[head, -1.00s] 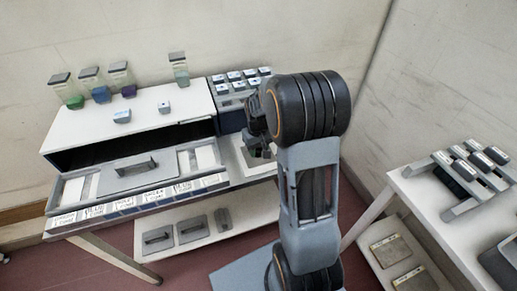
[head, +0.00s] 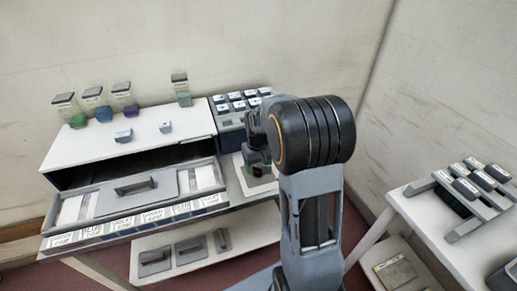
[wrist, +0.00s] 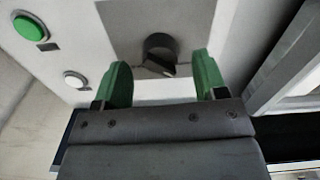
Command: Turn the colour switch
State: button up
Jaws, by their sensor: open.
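In the wrist view a dark round switch knob (wrist: 160,52) with a pointer ridge stands on a grey plate (wrist: 125,22); I take it for the colour switch. My gripper (wrist: 164,85) has two green fingertips, open and apart. The knob shows between and beyond the tips, and I see no contact. A green button (wrist: 30,27) and a white button (wrist: 75,79) sit on the pale panel left of the plate. In the head view my gripper (head: 258,168) is small and partly hidden by my arm, over the right end of the bench; the knob cannot be made out there.
The tunnel cabinet (head: 75,150) has an open front and a pulled-out drawer with a handled lid (head: 136,190). Several capped jars (head: 97,103) stand on top. A keypad box (head: 232,121) stands behind my gripper. A side table (head: 425,215) holds a rack at right.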

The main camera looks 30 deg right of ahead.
aim_at(258, 167)
notch_tip(258, 167, up, 12)
jog(key=shift+f, duration=0.15)
dwell(0.7)
jog(key=s+a+t, duration=0.1)
jog(key=s+a, duration=0.4)
jog(key=s, duration=0.2)
jog(key=s+a+t, duration=0.2)
jog(key=s+a, duration=0.3)
jog(key=s, duration=0.3)
jog(key=shift+s+f+n+t+p, duration=0.25)
jog(key=shift+f+n+t+p, duration=0.05)
jog(key=shift+p, duration=0.15)
jog(key=shift+c, duration=0.4)
